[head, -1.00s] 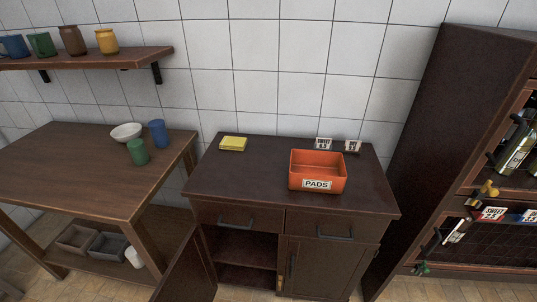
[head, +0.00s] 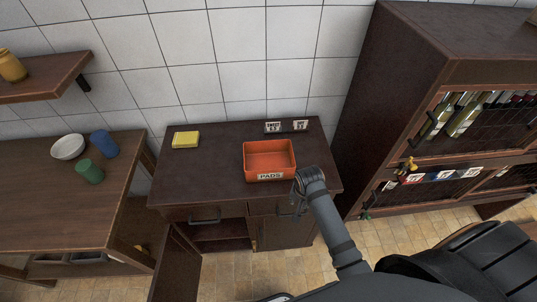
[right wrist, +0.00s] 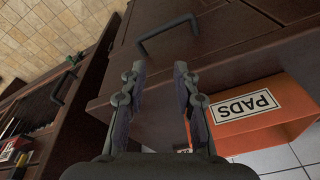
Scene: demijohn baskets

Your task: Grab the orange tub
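The orange tub (head: 269,158), open at the top and labelled PADS, stands on the dark cabinet top (head: 215,178). My right gripper (head: 299,193) is at the front edge of the cabinet, just in front and to the right of the tub. In the right wrist view my right gripper (right wrist: 159,68) has its two fingers apart with nothing between them. There the tub (right wrist: 250,116) lies to the right of the fingers, with its label turned. The gripper appears apart from the tub. My left gripper is not in view.
A yellow sponge-like block (head: 186,140) and small price signs (head: 287,127) are on the cabinet top. A bottle rack (head: 440,130) stands at right. A wooden table (head: 60,210) at left holds a bowl (head: 68,147) and cups. The cabinet's left door (head: 175,265) hangs open.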

